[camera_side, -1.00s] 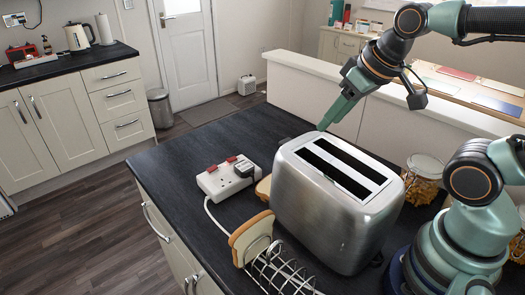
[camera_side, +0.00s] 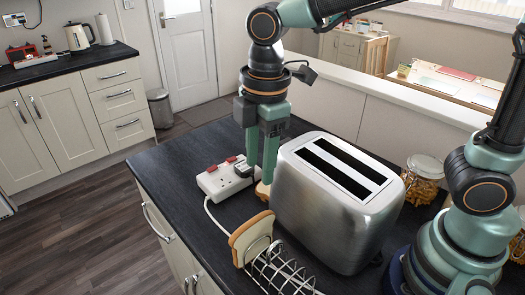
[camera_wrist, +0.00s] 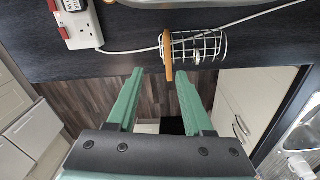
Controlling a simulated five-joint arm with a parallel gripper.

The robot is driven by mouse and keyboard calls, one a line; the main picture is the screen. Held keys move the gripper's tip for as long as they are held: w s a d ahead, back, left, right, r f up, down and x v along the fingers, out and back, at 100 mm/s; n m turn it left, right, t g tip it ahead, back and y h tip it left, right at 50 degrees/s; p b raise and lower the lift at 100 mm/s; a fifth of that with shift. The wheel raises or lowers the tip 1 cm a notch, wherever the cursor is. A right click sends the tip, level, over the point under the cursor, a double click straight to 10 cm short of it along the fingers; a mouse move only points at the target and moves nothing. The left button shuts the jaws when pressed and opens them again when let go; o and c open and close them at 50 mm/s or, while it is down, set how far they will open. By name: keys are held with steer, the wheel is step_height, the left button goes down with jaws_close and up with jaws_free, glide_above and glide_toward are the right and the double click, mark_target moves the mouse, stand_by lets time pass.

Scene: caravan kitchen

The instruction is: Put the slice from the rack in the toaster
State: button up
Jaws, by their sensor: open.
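The bread slice (camera_side: 250,238) stands upright at the left end of the wire rack (camera_side: 287,272), near the counter's front edge. In the wrist view the slice (camera_wrist: 168,58) shows edge-on, brown, at the left end of the rack (camera_wrist: 205,45), just beyond my fingertips. The silver toaster (camera_side: 330,208) stands behind and right of the rack, with two dark slots on top. My gripper (camera_side: 260,174) points down beside the toaster's left end, open and empty. In the wrist view its fingers (camera_wrist: 160,73) are apart with nothing between them.
A white power strip (camera_side: 216,183) with red switches and a black plug lies left of the toaster; its cable runs towards the rack. A glass jar (camera_side: 422,178) stands to the right. The counter's back left is clear.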

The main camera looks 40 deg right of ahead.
mark_target(253, 221)
steer(key=a+f, duration=0.1)
steer(key=f, duration=0.3)
steer(key=f+n, duration=0.1)
steer(key=f, duration=0.3)
steer(key=a+f+n, duration=0.1)
steer(key=f, duration=0.4)
steer(key=shift+s+a+f+g, duration=0.1)
steer(key=shift+s+a+g, duration=0.2)
steer(key=shift+s, duration=0.1)
jaws_close()
stand_by(1.0)
